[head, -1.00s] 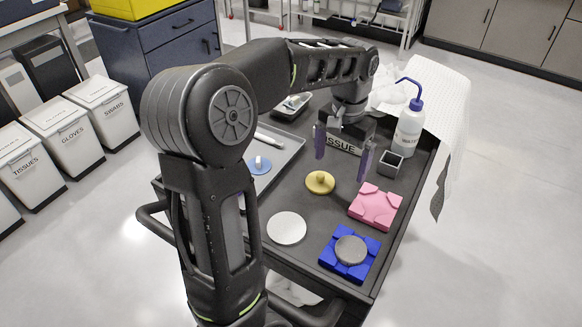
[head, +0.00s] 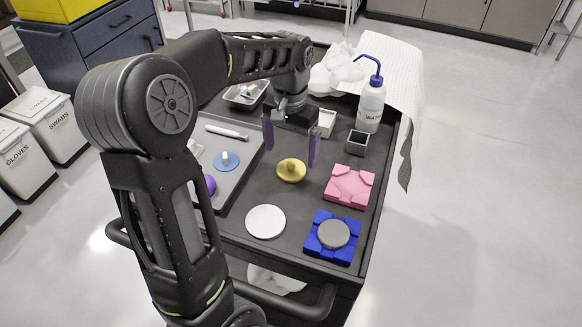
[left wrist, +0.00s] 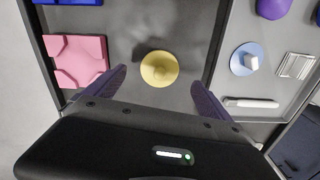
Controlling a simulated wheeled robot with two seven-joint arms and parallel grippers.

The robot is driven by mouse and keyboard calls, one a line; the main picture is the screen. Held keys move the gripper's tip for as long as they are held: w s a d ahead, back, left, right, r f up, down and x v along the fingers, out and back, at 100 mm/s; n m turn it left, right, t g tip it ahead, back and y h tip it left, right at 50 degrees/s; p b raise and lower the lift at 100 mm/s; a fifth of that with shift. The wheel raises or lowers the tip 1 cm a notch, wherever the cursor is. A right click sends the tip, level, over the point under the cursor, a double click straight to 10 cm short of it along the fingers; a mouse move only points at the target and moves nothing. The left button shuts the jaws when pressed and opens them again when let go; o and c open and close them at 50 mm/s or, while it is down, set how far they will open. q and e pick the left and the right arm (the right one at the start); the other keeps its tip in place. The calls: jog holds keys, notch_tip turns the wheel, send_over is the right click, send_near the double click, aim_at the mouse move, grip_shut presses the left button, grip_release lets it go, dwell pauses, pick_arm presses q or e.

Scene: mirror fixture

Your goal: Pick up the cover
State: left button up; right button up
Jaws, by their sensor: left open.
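A yellow round disc with a raised knob (head: 291,170), which looks like the cover, lies on the dark cart top. My left gripper (head: 290,154) is open and empty, with its purple fingers pointing down above and just behind the disc. In the left wrist view the yellow disc (left wrist: 159,68) sits between the two spread fingertips (left wrist: 158,80), and neither touches it. A blue fixture block (head: 318,248) bears a grey disc (head: 334,234). A pink fixture block (head: 349,186) is empty. My right gripper is not in view.
A white disc (head: 265,221) lies left of the blue block. A grey tray (head: 238,182) at left holds a blue disc (head: 226,161), a purple object (head: 209,184) and a white stick. A small dark open box (head: 357,142) and a wash bottle (head: 370,105) stand at the right back.

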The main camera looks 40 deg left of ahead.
aim_at(291, 163)
pick_arm(q)
notch_tip(291, 163, down, 5)
jog(key=shift+f+p, duration=0.1)
jog(key=shift+p, duration=0.25)
dwell(0.3)
jog(key=shift+c, duration=0.2)
jog(key=c, duration=1.3)
